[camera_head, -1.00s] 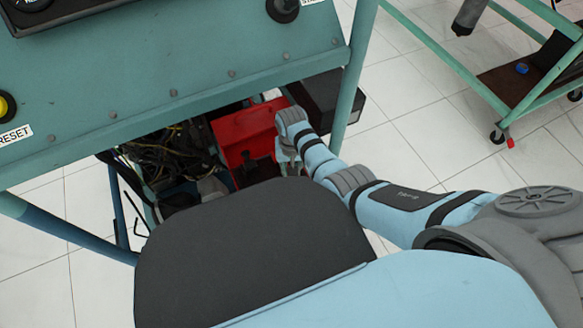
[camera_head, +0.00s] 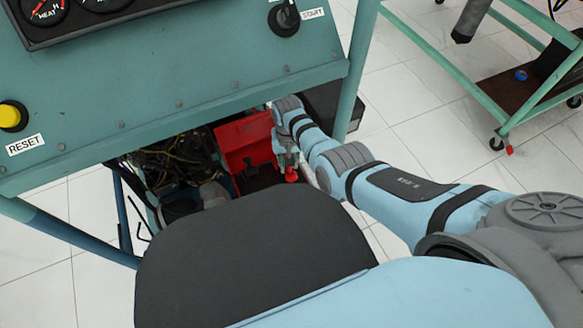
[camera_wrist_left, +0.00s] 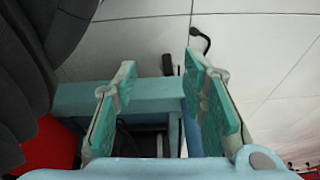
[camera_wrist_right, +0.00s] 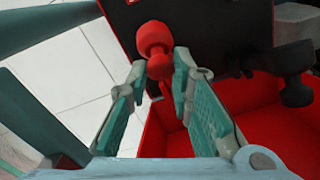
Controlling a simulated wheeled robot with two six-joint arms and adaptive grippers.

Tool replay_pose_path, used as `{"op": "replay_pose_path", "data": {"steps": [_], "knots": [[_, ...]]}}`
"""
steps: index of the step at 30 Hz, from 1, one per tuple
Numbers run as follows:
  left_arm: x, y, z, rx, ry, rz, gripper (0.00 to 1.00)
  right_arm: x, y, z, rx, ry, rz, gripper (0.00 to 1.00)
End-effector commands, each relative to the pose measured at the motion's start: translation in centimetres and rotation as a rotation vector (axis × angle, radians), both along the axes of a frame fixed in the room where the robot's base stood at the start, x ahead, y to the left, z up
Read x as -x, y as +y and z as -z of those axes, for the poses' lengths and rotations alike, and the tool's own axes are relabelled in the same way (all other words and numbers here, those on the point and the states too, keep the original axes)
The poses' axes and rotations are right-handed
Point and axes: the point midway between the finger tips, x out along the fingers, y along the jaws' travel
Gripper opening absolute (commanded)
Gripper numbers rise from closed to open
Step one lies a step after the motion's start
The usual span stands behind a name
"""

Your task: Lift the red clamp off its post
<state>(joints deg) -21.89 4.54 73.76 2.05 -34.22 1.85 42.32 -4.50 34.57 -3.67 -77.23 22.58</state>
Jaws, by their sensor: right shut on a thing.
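The red clamp (camera_wrist_right: 155,42) is a rounded red knob shape in the right wrist view, between the fingertips of my right gripper (camera_wrist_right: 158,72). The gripper is shut on it. The clamp also shows in the head view (camera_head: 291,175), just below the end of my right arm. It lies against the edge of the dark battery (camera_wrist_right: 225,35) in the right wrist view. I cannot tell whether it still touches its post, which I cannot make out. My left gripper (camera_wrist_left: 157,90) is open and empty in the left wrist view, and is hidden in the head view.
A black clamp (camera_wrist_right: 290,82) is on the battery's other side. A red tray (camera_wrist_right: 255,112) lies around the battery. The teal control panel (camera_head: 190,85) overhangs the engine bay, and a frame leg (camera_head: 357,70) stands beside my right arm. Another trolley (camera_head: 535,90) is at right.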

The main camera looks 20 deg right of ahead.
Motion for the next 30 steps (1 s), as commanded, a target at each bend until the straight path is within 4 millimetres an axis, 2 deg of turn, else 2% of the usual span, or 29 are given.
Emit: {"op": "replay_pose_path", "data": {"steps": [1,9,26,27,30], "knots": [[-0.1,0.0,0.0,-0.001,0.0,0.002,0.39,-0.8,0.3,-0.3,-0.007,-0.017,-0.001,0.0],[-0.8,-0.2,-1.1,-0.003,0.01,0.014,0.39,-1.9,0.6,-0.9,-0.011,-0.016,-0.002,0.0],[-0.9,-0.3,-1.6,-0.004,0.016,0.019,0.39,-2.1,0.9,-1.0,-0.014,-0.013,-0.003,0.0],[-0.9,-0.3,-1.6,-0.004,0.016,0.019,0.39,-2.0,0.9,-1.0,-0.015,-0.012,-0.003,0.27],[-0.8,-0.3,-1.5,-0.004,0.017,0.019,0.39,-2.0,0.7,-1.0,-0.014,-0.01,-0.001,0.41]]}}
